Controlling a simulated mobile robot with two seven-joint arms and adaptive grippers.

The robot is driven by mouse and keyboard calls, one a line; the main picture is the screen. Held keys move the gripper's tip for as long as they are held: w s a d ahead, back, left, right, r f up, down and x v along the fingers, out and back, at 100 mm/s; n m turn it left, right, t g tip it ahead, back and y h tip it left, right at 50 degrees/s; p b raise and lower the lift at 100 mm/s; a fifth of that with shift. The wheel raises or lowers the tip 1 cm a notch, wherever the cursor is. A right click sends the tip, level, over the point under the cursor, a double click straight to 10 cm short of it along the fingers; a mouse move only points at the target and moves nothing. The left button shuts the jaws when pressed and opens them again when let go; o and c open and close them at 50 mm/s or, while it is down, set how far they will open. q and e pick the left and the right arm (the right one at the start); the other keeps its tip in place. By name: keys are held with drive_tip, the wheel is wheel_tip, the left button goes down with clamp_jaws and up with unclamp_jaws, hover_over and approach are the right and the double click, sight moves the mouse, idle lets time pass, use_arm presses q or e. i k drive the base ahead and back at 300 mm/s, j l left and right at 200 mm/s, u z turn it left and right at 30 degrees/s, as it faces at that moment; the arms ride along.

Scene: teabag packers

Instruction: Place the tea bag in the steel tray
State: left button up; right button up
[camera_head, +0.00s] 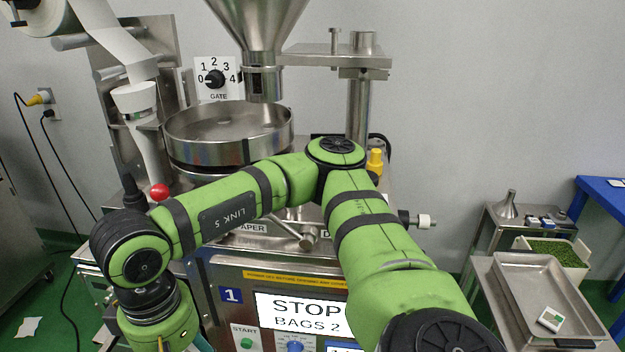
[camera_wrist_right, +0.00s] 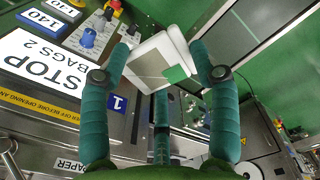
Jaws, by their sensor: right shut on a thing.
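The gripper is in front of the machine's panel. In the head view my right arm crosses the machine and bends down to the lower left; the held tea bag is not visible there. The steel tray (camera_head: 511,268) is at the right, far from the gripper. Another white tea bag with a green mark (camera_head: 551,319) lies in the tray. My left gripper is not in view.
The packing machine has a hopper (camera_head: 258,25), a round steel pan (camera_head: 180,143) and a panel screen (camera_head: 300,314) reading "STOP BAGS 2". Much of the tray is bare.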

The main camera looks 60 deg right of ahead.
sight(530, 283)
drive_tip(key=k+l+z, duration=0.2)
drive_tip(key=l+z, duration=0.15)
drive_tip(key=k+l+z, duration=0.15)
drive_tip(key=l+z, duration=0.25)
drive_tip(key=k+l+z, duration=0.1)
drive_tip(key=l+z, duration=0.25)
drive_tip(key=k+l, duration=0.1)
drive_tip(key=l, duration=0.7)
drive_tip(key=k+l+z, duration=0.1)
drive_tip(key=l, duration=0.7)
